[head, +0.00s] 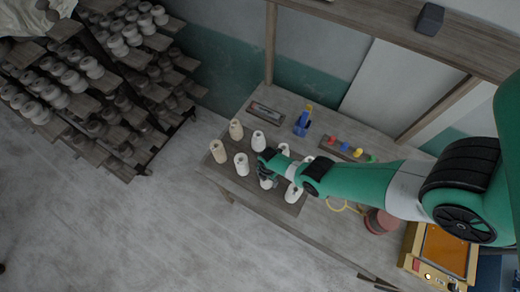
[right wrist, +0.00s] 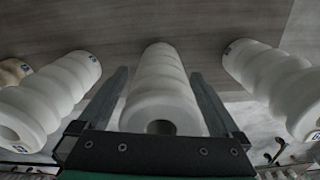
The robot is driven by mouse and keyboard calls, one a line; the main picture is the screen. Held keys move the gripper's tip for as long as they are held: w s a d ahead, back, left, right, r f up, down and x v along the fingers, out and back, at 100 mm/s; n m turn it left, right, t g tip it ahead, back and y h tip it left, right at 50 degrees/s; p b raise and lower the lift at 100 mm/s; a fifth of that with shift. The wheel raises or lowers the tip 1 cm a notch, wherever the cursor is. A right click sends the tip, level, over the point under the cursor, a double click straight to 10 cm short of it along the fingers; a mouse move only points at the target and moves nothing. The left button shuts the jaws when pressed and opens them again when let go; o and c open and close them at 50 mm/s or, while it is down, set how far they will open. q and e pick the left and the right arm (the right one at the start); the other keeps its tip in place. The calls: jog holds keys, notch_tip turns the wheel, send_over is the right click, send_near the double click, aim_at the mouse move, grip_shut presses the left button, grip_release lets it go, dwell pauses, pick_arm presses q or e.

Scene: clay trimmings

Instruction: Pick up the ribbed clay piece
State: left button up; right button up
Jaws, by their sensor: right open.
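Several white clay pieces, one of them (head: 241,163), stand on a dark board (head: 226,172) on the table. In the right wrist view, a white ribbed piece (right wrist: 160,80) lies between the two fingers of my right gripper (right wrist: 160,74), with a gap on both sides. The gripper is open. Two more ribbed white pieces flank it, one at left (right wrist: 52,98) and one at right (right wrist: 270,80), both outside the fingers. In the head view, my right gripper (head: 265,165) is over the board and partly hides the pieces there. My left gripper is not in view.
Two tan pieces (head: 217,151) stand at the board's left end. Behind are a blue bottle (head: 302,122) and a strip with coloured knobs (head: 345,147). A yellow machine (head: 441,252) is at right. Pottery shelves (head: 88,84) stand at left.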

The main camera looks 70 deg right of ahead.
grip_shut()
dwell(0.4)
